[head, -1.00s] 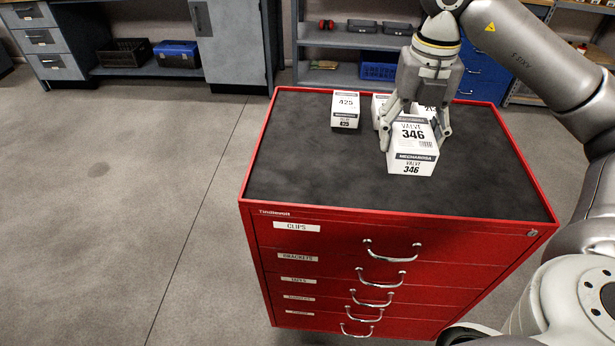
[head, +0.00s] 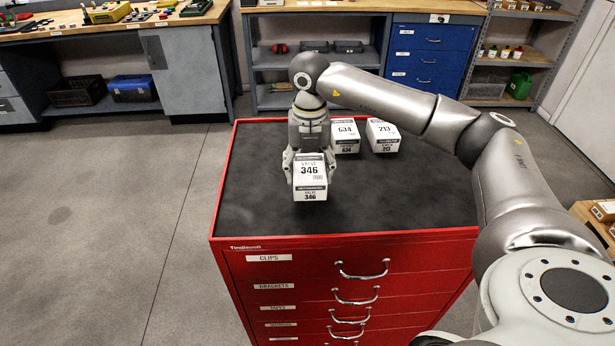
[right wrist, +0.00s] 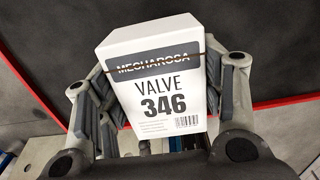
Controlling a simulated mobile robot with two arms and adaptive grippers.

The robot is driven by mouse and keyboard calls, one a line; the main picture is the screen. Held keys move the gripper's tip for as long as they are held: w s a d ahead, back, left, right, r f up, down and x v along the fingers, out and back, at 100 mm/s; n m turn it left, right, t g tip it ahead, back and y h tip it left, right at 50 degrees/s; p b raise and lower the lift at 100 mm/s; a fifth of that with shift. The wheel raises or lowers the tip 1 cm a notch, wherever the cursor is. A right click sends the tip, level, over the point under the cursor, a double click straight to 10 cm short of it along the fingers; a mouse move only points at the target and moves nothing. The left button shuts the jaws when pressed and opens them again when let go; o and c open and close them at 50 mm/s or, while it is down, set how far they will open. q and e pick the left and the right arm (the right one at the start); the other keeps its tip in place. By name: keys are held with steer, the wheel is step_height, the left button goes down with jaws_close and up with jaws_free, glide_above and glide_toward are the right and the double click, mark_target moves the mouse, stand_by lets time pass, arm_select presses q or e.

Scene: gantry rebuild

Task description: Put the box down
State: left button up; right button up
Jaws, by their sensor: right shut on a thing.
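The white box labelled VALVE 346 (head: 310,180) is at the left part of the red cabinet's dark top (head: 400,195). My right gripper (head: 310,161) is shut on this box, with a finger on each side. In the right wrist view the box (right wrist: 158,85) is between the two fingers (right wrist: 160,92), its label facing the camera. The box appears upright in the head view. I cannot tell whether its underside touches the top or hangs just above it. My left gripper is not in view.
White boxes labelled 634 (head: 346,136) and 213 (head: 382,136) stand at the back of the cabinet top, right of my gripper. The top's front and right middle are clear. My right arm crosses above the back right. Shelves (head: 340,60) stand behind.

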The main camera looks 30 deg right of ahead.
steer(key=f, duration=0.1)
steer(key=f+p, duration=0.1)
steer(key=f, duration=0.1)
steer(key=shift+w+a+f, duration=0.1)
steer(key=shift+w+f, duration=0.1)
steer(key=shift+f, duration=0.05)
steer(key=shift+f, duration=0.1)
steer(key=o, duration=0.7)
steer(key=shift+f, duration=0.15)
steer(key=o, duration=0.5)
